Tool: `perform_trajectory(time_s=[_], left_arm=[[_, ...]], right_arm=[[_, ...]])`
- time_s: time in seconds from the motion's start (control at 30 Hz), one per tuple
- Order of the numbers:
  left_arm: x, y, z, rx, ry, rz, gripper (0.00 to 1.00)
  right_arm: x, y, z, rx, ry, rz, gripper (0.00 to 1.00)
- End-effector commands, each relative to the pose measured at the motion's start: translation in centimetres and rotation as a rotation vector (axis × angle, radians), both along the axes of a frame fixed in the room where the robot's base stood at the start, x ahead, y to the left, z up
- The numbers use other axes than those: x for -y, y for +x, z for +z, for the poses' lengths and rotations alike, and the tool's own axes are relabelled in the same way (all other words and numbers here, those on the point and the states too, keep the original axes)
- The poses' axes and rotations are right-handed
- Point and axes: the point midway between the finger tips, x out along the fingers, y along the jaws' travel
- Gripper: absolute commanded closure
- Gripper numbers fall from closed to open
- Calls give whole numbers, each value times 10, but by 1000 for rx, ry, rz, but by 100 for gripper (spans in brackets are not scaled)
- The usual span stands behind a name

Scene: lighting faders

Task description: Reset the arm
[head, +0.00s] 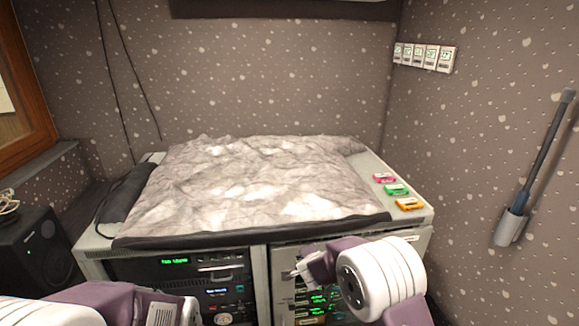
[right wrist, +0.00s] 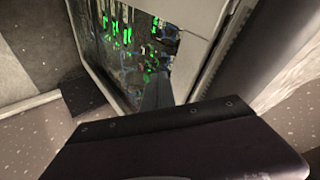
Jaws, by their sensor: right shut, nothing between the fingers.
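My right arm (head: 365,280) is purple and white and reaches in at the lower right in the head view. Its right gripper (head: 291,272) is shut and empty, in front of the right half of the equipment rack (head: 260,275). The right wrist view shows the rack's green-lit panel (right wrist: 125,35) at an angle, beyond the dark gripper body. My left arm (head: 100,298) crosses the bottom left of the head view; its fingertips are not in view. No fader is clearly made out; part of the right rack panel is hidden behind my right arm.
A crumpled grey-white cloth (head: 250,180) covers most of the desk top. Pink (head: 384,178), green (head: 396,189) and orange (head: 410,204) cassette-like items lie at its right. Wall boxes (head: 425,56) and a blue-handled tool (head: 535,160) are on the right wall. A black speaker (head: 35,255) stands left.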

Motion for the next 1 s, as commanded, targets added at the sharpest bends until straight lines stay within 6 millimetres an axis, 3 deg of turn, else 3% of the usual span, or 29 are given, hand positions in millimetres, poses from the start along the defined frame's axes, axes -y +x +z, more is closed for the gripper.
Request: perform_trajectory(time_s=[0.03, 0.1, 0.17, 0.3, 0.4, 0.5, 0.6, 0.67, 1.0], left_arm=[[0, 0, 0, 0, 0, 0, 100], [0, 0, 0, 0, 0, 0, 100], [0, 0, 0, 0, 0, 0, 100], [0, 0, 0, 0, 0, 0, 100], [0, 0, 0, 0, 0, 0, 100], [0, 0, 0, 0, 0, 0, 100], [0, 0, 0, 0, 0, 0, 100], [0, 0, 0, 0, 0, 0, 100], [0, 0, 0, 0, 0, 0, 100]], right_arm=[[30, -6, 37, 25, -19, 43, 100], [53, -31, 66, 14, -69, 164, 100], [67, -66, 76, -35, -123, 291, 100], [77, -171, 51, -264, -247, 610, 100], [79, -233, 25, -436, -299, 785, 100], [84, -278, 5, -582, -324, 908, 100], [90, -304, -3, -678, -341, 982, 100], [92, -311, -3, -707, -339, 1000, 100], [91, -311, -3, -711, -333, 999, 100]])
